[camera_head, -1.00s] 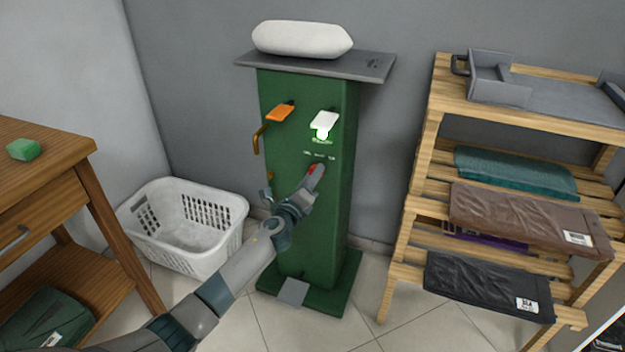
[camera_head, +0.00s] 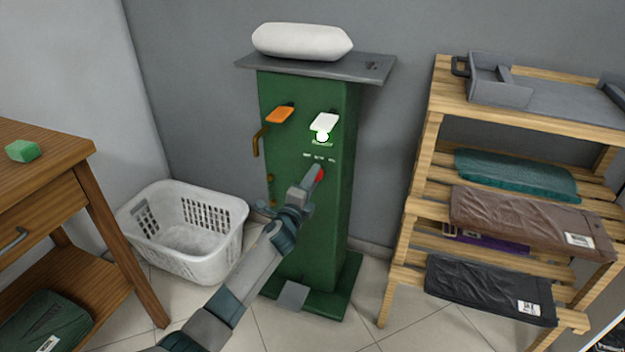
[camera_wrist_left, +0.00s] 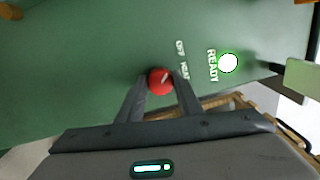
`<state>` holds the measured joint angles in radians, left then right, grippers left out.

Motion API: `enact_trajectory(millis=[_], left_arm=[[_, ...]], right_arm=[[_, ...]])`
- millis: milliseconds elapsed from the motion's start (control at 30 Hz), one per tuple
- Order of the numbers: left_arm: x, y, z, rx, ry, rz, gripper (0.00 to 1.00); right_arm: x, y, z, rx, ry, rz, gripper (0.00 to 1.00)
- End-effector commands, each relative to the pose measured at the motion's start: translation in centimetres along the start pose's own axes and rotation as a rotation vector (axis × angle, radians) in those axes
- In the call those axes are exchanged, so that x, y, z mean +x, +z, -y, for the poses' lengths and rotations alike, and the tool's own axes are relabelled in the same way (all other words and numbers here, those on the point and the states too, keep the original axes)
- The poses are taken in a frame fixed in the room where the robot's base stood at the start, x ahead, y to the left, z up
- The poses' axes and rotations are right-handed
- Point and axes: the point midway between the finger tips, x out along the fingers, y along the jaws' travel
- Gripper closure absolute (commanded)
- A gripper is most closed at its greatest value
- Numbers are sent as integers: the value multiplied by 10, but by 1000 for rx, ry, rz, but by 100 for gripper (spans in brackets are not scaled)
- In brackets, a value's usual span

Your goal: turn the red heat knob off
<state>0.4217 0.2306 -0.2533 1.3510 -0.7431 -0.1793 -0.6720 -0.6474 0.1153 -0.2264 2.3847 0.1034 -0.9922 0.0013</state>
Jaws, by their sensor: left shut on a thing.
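The red heat knob (camera_head: 320,174) is on the front of the green press column (camera_head: 335,225), under small white lettering. In the left wrist view the knob (camera_wrist_left: 160,81) sits between the two finger tips, with a pale line across its face. My left gripper (camera_head: 314,172) reaches the column from the front and is shut on the knob. A white light (camera_head: 322,137) marked READY glows above the lettering. My right gripper is in no view.
An orange lever (camera_head: 280,115) and a white lever (camera_head: 324,122) stick out above the knob. A white basket (camera_head: 185,262) stands left on the floor. A wooden rack (camera_head: 412,215) stands right, a wooden table (camera_head: 75,175) left. A grey pedal (camera_head: 292,295) is at the base.

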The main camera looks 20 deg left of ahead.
Motion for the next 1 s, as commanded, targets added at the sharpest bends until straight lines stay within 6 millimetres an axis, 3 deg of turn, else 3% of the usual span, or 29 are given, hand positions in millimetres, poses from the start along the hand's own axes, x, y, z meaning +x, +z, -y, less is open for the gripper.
enact_trajectory(millis=[233, 267, 333, 767, 1000], left_arm=[[0, 0, -1, -2, 2, 0, 90], [0, 0, -1, -2, 2, 0, 65], [0, 0, -1, -2, 2, 0, 49], [-3, 0, 0, 0, 1, 0, 49], [-24, 0, 0, 0, 2, -1, 49]], right_arm=[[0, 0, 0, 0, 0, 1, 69], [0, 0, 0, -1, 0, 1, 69], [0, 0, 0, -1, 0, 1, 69], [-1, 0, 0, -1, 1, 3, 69], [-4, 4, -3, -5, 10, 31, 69]])
